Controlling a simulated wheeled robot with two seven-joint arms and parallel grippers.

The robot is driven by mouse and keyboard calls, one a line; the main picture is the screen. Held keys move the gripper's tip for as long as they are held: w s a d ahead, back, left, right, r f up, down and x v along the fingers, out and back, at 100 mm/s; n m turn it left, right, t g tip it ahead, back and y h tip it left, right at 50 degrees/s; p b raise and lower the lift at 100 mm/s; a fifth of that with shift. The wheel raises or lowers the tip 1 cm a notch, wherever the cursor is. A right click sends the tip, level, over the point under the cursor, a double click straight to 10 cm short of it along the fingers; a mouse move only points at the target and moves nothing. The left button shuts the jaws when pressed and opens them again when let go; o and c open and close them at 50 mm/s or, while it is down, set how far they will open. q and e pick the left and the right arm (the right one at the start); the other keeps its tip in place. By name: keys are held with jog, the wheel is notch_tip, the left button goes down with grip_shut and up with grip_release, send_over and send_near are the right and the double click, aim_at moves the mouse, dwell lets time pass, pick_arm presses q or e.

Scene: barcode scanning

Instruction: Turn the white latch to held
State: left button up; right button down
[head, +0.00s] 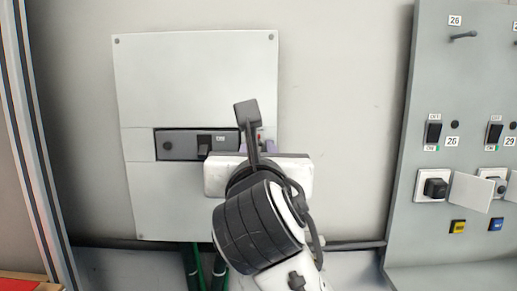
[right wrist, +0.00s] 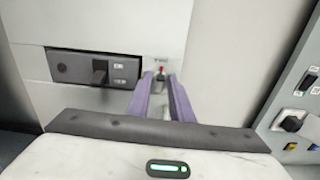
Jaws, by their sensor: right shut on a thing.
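The white latch (right wrist: 161,73) shows small, with a red part, between my fingertips in the right wrist view. It sits on the pale wall panel (head: 195,85), just right of a dark module (head: 181,146) with a black switch. My right gripper (right wrist: 161,78) has purple fingers on both sides of the latch and is shut on it. In the head view my right gripper (head: 258,147) reaches the panel, and its body hides most of the latch. The latch's exact angle and its label are too small to read. My left gripper is not in view.
A grey control board (head: 407,170) with switches, sockets and yellow and blue parts stands at the right. Green cables (head: 194,265) run below the panel. The wall between panel and board is bare. A red-topped surface (head: 20,284) shows at lower left.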

jog(key=shift+r+m+p, duration=0.1)
jog(key=shift+m+p, duration=1.4)
jog(key=m+p, duration=0.3)
jog(key=shift+d+m, duration=0.1)
jog(key=shift+m, duration=0.2)
jog(key=shift+m+p, duration=0.5)
jog(key=shift+m, duration=0.4)
jog(key=m+p, duration=0.2)
jog(key=m, duration=0.3)
jog(key=shift+f, duration=0.2)
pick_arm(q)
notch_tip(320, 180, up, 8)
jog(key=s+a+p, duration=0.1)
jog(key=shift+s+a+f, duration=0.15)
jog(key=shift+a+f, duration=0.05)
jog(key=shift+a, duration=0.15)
pick_arm(e)
jog(key=shift+d+f+m, duration=0.1)
jog(key=shift+m, duration=2)
jog(key=c, duration=1.8)
grip_release()
jog(key=shift+c, duration=0.2)
